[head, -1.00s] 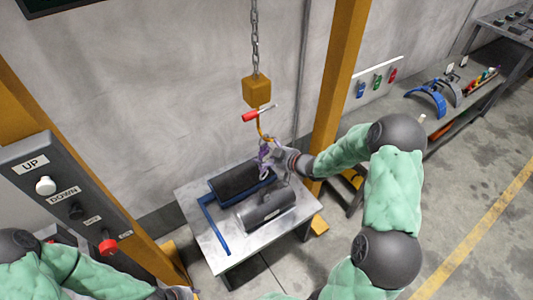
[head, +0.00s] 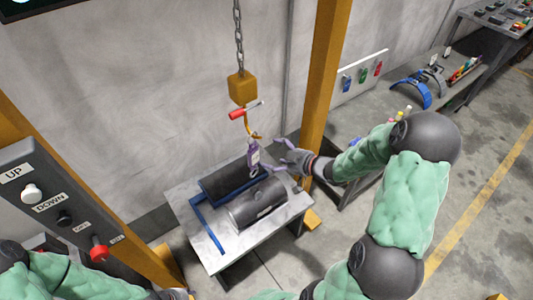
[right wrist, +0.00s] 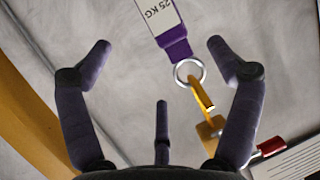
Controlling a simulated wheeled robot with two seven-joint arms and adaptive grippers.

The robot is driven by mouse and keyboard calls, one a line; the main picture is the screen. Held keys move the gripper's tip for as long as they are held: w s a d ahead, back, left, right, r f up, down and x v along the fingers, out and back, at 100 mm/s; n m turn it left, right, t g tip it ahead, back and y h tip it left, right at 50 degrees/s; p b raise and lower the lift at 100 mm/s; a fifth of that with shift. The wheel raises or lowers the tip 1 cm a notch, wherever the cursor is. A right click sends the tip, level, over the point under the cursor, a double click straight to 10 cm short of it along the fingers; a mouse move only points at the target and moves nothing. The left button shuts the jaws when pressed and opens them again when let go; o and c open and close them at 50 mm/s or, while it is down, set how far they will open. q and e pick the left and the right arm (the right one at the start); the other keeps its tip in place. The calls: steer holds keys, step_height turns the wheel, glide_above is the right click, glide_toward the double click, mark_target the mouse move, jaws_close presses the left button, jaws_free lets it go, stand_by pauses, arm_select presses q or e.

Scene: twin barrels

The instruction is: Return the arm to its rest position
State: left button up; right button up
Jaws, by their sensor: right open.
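My right gripper (head: 281,156) is open, with its fingers apart and empty, just right of a purple piece (head: 253,157) with a white label. In the right wrist view, the spread fingers (right wrist: 158,50) stand on both sides of that purple piece (right wrist: 175,46), whose label reads 25 KG. Its metal ring (right wrist: 189,72) is on the orange hook (right wrist: 203,97). The hook hangs under a yellow block (head: 242,87) on a chain. The right arm reaches in from the right. My left gripper (head: 178,294) shows only partly at the bottom edge; its fingers are unclear.
Two dark barrels lie on a metal table (head: 218,262); the near barrel (head: 258,204) is in front. A blue bar (head: 207,227) lies at the left. An UP/DOWN panel (head: 48,190) stands left. A yellow post (head: 328,70) rises behind my right arm. A side bench (head: 455,100) stands right.

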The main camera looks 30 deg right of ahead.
steer(key=shift+v, duration=0.9)
steer(key=s+a+f+m+g, duration=0.2)
steer(key=a+f+m+g, duration=0.3)
steer(key=a+f, duration=1.15)
steer(key=s+a+f+g, duration=0.3)
steer(key=s+a+f, duration=0.2)
steer(key=s, duration=0.2)
steer(key=s+a+f+m+g, duration=0.1)
steer(key=s+a+f+g, duration=0.3)
steer(key=s, duration=0.4)
step_height(320, 180, down, 3)
steer(key=shift+s+a+r+m+h, duration=0.2)
steer(key=shift+a+m+h, duration=0.1)
steer(key=shift+a, duration=0.25)
